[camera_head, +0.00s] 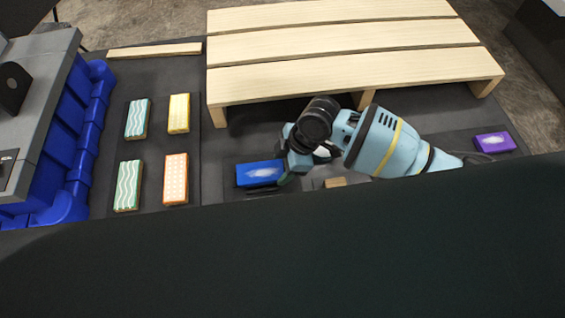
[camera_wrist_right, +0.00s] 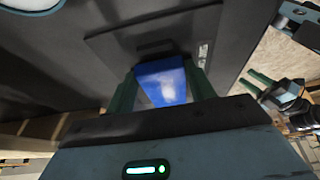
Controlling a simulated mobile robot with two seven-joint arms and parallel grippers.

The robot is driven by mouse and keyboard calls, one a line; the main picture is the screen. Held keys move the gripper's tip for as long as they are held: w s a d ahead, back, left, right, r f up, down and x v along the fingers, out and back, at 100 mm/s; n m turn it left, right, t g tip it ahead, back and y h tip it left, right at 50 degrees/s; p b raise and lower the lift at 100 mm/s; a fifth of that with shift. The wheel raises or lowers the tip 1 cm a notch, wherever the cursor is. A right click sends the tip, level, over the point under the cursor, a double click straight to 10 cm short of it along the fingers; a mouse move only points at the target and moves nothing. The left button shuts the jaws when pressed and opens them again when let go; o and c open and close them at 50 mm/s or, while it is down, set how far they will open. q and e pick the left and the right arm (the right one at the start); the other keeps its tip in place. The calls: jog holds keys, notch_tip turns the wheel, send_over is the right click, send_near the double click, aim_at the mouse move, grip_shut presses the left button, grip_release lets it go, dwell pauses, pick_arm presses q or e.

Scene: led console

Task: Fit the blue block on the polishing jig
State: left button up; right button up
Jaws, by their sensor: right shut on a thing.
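The blue block (camera_head: 260,173), with a pale patch on top, is at the middle of the dark table. My right gripper (camera_head: 266,177) is shut on it. In the right wrist view the blue block (camera_wrist_right: 163,82) sits between the two green fingers. A dark square plate (camera_wrist_right: 110,42) with a dark slot-like shape and a small pale label lies beyond the block there; I cannot tell whether it is the polishing jig or whether the block touches it. My left gripper (camera_wrist_right: 262,84) shows only at the right of the wrist view, with its green fingers apart.
A slatted wooden rack (camera_head: 340,45) stands behind my right arm. Several patterned blocks, one of them yellow (camera_head: 179,113), lie on a mat at left. A blue bin (camera_head: 75,150) is at far left. A purple block (camera_head: 494,142) lies at right, and a small wooden piece (camera_head: 335,182) beside my gripper.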

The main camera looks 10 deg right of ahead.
jog(key=shift+f, duration=0.65)
dwell(0.6)
jog(key=o, duration=1.1)
jog(key=shift+o, duration=0.2)
jog(key=v, duration=0.8)
jog(key=shift+f, duration=0.1)
